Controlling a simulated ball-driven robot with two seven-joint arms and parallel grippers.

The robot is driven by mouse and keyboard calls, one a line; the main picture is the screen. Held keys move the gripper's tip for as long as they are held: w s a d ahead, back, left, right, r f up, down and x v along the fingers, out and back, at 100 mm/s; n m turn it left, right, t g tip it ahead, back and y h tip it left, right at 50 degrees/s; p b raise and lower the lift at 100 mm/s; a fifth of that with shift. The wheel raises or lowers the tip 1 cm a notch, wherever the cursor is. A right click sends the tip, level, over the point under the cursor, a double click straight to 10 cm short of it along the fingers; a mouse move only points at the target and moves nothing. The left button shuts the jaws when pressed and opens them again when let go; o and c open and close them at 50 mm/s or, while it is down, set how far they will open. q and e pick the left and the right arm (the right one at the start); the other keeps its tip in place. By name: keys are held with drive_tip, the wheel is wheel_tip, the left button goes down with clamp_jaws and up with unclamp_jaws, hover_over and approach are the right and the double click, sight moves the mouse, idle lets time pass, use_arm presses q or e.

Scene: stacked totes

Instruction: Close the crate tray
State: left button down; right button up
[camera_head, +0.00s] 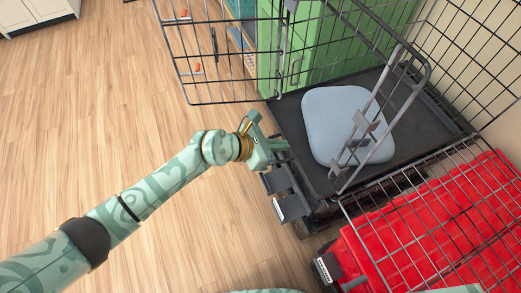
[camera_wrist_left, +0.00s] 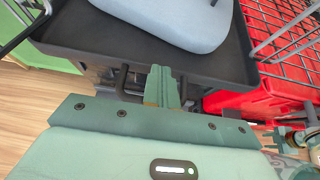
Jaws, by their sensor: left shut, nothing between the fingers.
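The dark crate tray (camera_head: 288,112) lies at the base of the wire crate (camera_head: 222,52), with a light blue cushion (camera_head: 335,115) on it. In the left wrist view the tray's front wall (camera_wrist_left: 100,45) is just beyond the fingers, and the cushion (camera_wrist_left: 170,18) shows above it. My left gripper (camera_head: 284,147) is at the tray's near front edge, shut and empty. Its closed fingers (camera_wrist_left: 161,84) point at the tray front beside a dark handle-like bar (camera_wrist_left: 121,80). I cannot tell whether they touch the tray.
A wire door (camera_head: 205,60) stands open at the upper left. Another wire panel (camera_head: 430,200) extends over a red tote (camera_head: 400,245) at the right. A green cabinet (camera_head: 310,45) stands behind the crate. The wooden floor (camera_head: 90,110) at the left is clear.

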sight(293, 147)
use_arm(q)
drive_tip(key=d, duration=0.1)
drive_tip(key=w+d, duration=0.1)
drive_tip(key=d, duration=0.2)
drive_tip(key=shift+w+d+f, duration=0.1)
drive_tip(key=shift+w, duration=0.15)
drive_tip(key=shift+d, duration=0.25)
use_arm(e)
drive_tip(key=shift+s+d, duration=0.1)
drive_tip(key=shift+d, duration=0.4)
drive_tip(key=shift+a, duration=0.1)
